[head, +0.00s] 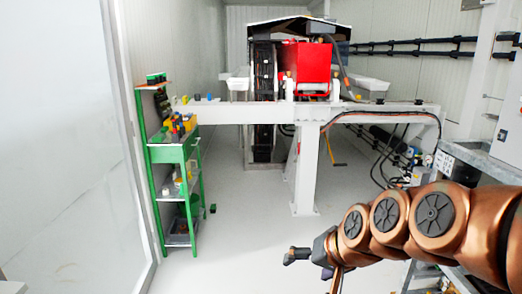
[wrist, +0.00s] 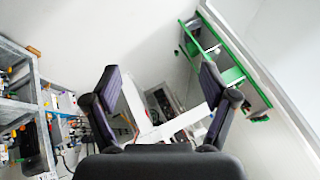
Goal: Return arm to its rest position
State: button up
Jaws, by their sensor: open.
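My copper-coloured arm reaches in from the right of the head view, stretched out to the left over the floor. My gripper (head: 290,256) is at its end, near the bottom middle of the head view, with dark fingers. In the wrist view my gripper (wrist: 160,88) shows two dark fingers spread wide apart, with nothing between them. It is open, empty and apart from everything around it.
A green shelf rack (head: 174,160) with tools stands at the left wall. A white beam frame (head: 305,165) carries a red pump unit (head: 305,66) at the back. A grey bench (head: 480,158) is at the right. The floor (head: 240,215) between is clear.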

jog(key=s+d+g+h+p, duration=0.1)
jog(key=s+d+g+p, duration=0.1)
jog(key=s, duration=0.6)
jog(key=s+d+r+n+g+h+p, duration=0.1)
jog(key=s+d+g+p, duration=0.2)
jog(key=s, duration=0.6)
jog(key=s+d+r+n+g+h+p, duration=0.1)
jog(key=s+d+g+h+p, duration=0.1)
jog(key=s, duration=0.7)
jog(key=shift+d+r+g+p, duration=0.3)
jog(key=shift+d+p, duration=0.3)
jog(key=shift+p, duration=0.4)
jog(key=shift+s, duration=0.1)
